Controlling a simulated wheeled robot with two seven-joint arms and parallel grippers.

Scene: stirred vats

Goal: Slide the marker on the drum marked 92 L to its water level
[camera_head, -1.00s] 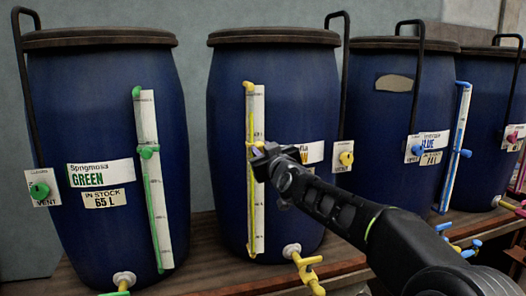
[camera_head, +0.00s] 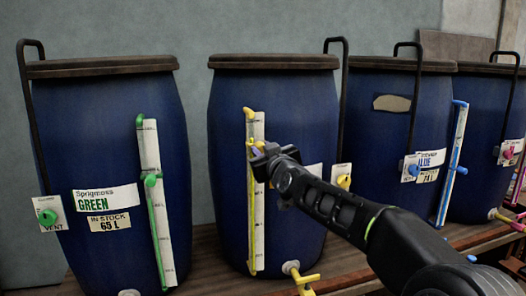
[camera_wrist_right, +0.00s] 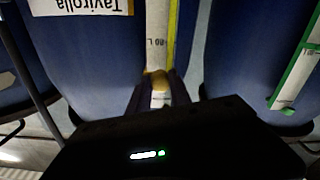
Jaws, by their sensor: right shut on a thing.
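The yellow-fitted drum (camera_head: 228,150) stands in the middle with a pale level scale (camera_head: 259,220) and a yellow tube on its front. Its yellow marker (camera_head: 250,143) is in the upper part of the scale. My right gripper (camera_head: 263,156) is at that marker. In the right wrist view, upside down, its fingers are shut on the yellow marker (camera_wrist_right: 157,80), near an 80 L print. My arm covers most of this drum's labels, so I cannot read its stock figure. A Tayirolla label (camera_wrist_right: 85,6) shows in the wrist view. My left gripper is out of view.
The green-fitted drum (camera_head: 100,150) marked 65 L stands at left, its green marker (camera_head: 152,181) mid-scale. The blue-fitted drum (camera_head: 380,150) and another drum (camera_head: 485,140) stand at right. A yellow tap (camera_head: 308,283) sticks out below my arm.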

